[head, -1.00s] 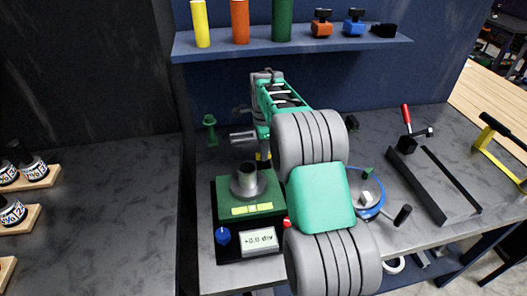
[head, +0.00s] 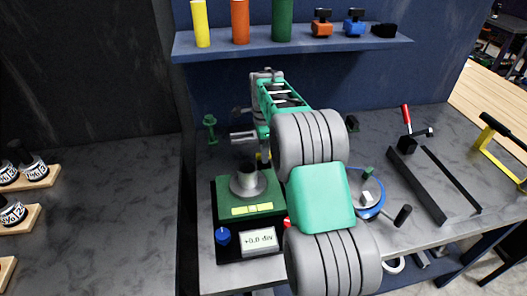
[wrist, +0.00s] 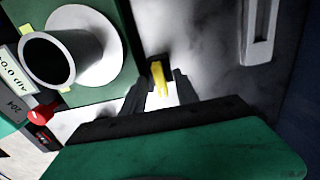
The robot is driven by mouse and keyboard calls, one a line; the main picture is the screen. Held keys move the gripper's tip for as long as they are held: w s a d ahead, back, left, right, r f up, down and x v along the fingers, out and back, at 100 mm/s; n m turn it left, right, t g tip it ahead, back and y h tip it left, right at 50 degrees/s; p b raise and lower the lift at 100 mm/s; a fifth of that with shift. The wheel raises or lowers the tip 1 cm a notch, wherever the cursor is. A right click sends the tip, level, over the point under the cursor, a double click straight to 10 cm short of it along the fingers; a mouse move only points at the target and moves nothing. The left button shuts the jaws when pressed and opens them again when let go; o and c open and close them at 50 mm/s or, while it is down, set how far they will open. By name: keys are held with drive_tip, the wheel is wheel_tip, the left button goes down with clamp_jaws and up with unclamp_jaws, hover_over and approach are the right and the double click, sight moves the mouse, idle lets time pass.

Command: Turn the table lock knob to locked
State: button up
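The green positioner (head: 231,198) stands at the left end of the bench, with a grey flanged tube (head: 243,186) on top. In the wrist view the tube (wrist: 86,56) is at upper left. A yellow piece (wrist: 158,78) stands between my gripper's fingertips (wrist: 160,82); the fingers look apart, with bright gaps beside it. A red knob (wrist: 40,112) is on the positioner's side. I cannot tell which of these is the table lock knob.
A blue knob (head: 222,236) and a display (head: 259,240) are on the positioner's front. To the right are a blue ring-shaped fixture (head: 371,207) and a dark rail (head: 418,187) with a red-handled clamp. A shelf (head: 295,45) hangs behind.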

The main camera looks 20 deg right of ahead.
wheel_tip(320, 180, up, 8)
drive_tip(key=shift+f+b, duration=0.15)
drive_tip(key=shift+b, duration=0.35)
drive_tip(key=shift+s+a, duration=0.1)
drive_tip(key=s+a+r+n+t, duration=0.2)
drive_tip(key=s+a+r+n, duration=0.2)
drive_tip(key=s+a+n, duration=0.55)
drive_tip(key=s+a+f+n+t, duration=0.1)
drive_tip(key=s+f+n, duration=0.2)
drive_tip(key=s+n, duration=0.2)
drive_tip(key=s+a+f+n, duration=0.2)
drive_tip(key=s+n, duration=0.4)
drive_tip(key=s, duration=0.5)
drive_tip(key=shift+f+t, duration=0.4)
drive_tip(key=shift+f, duration=0.15)
drive_tip(key=shift+s, duration=0.1)
